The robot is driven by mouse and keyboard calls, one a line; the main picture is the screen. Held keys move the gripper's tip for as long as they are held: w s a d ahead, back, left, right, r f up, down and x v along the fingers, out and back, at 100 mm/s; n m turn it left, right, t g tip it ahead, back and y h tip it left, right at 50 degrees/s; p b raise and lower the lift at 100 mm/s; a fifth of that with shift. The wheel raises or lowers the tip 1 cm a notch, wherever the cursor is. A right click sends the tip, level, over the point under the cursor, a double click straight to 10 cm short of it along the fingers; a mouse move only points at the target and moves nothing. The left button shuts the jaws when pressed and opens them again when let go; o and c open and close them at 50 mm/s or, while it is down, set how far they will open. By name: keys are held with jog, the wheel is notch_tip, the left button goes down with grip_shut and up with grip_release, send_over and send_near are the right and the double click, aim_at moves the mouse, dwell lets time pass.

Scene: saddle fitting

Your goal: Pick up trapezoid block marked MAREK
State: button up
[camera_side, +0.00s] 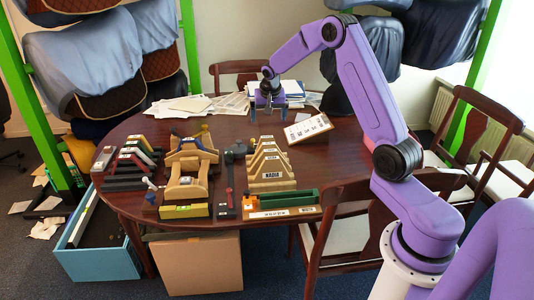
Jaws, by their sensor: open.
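Several wooden trapezoid blocks with white name labels stand in a row on the table, right of its middle; the front one (272,186) is the largest in view. The labels are too small to read surely, so I cannot tell which block is marked MAREK. My gripper (268,107) hangs above the back of the table, behind the row of blocks. It is open, and I see nothing between its fingers. It is apart from the blocks.
A white labelled board (308,128) lies right of the row. Papers (185,106) cover the table's back. Wooden saddle fixtures (188,180) and a dark clamp-like tool (228,180) stand left of the row. Grey-topped blocks (130,160) are further left. A green-topped tray (283,202) sits in front.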

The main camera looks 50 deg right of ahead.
aim_at(267, 137)
jog(key=x, duration=1.1)
jog(key=shift+d+x, duration=0.15)
jog(key=shift+x, duration=1.2)
jog(key=shift+d+x, duration=0.1)
jog(key=shift+x, duration=1.25)
jog(key=shift+w+r, duration=0.1)
jog(key=c, duration=0.8)
